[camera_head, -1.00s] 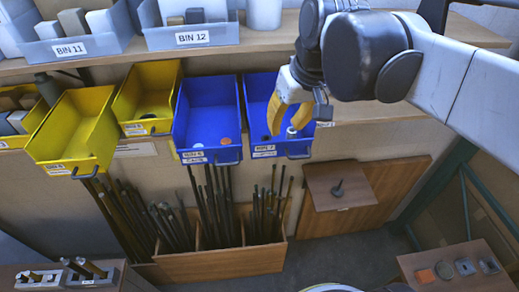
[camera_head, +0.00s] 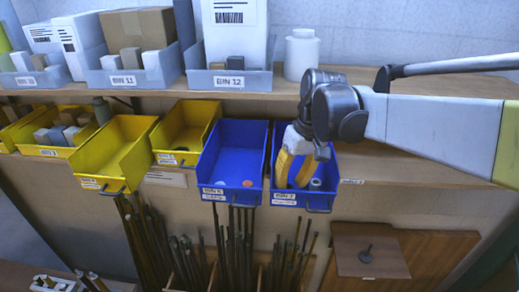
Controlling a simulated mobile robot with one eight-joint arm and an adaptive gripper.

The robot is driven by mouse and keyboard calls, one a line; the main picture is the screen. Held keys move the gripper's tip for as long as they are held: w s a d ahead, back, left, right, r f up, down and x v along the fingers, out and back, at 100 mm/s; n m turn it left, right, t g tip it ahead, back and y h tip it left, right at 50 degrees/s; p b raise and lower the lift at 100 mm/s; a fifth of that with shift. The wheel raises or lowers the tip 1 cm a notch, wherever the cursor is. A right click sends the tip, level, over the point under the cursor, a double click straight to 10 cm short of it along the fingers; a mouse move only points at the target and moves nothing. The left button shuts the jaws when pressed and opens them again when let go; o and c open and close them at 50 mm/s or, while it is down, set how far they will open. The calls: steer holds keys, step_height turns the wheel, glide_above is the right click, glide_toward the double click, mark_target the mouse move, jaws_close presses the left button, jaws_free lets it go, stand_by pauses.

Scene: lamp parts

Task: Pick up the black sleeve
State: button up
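My gripper (camera_head: 293,181) has yellow fingers and reaches down into the right blue bin (camera_head: 318,208), labelled BIN 7. The fingers are spread apart, with nothing visible between them. A small grey cylindrical piece (camera_head: 315,184) with a dark top stands in that bin, just right of the fingertips. I cannot tell whether it is the black sleeve. The fingers and wrist hide part of the bin floor. A small dark ring-like piece (camera_head: 182,148) lies in the right yellow bin (camera_head: 190,112).
The left blue bin (camera_head: 240,128) holds small discs at its front. Another yellow bin (camera_head: 125,140) stands farther left. Grey bins (camera_head: 235,82) and a white container (camera_head: 301,55) are on the shelf above. Several dark rods (camera_head: 233,250) stand below.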

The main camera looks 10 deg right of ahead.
steer(key=shift+w+a+f, duration=0.15)
steer(key=shift+f, duration=0.55)
steer(key=shift+w+a+f, duration=0.1)
steer(key=shift+a+f, duration=0.05)
steer(key=shift+f, duration=0.55)
steer(key=c, duration=0.5)
steer(key=shift+c, duration=0.2)
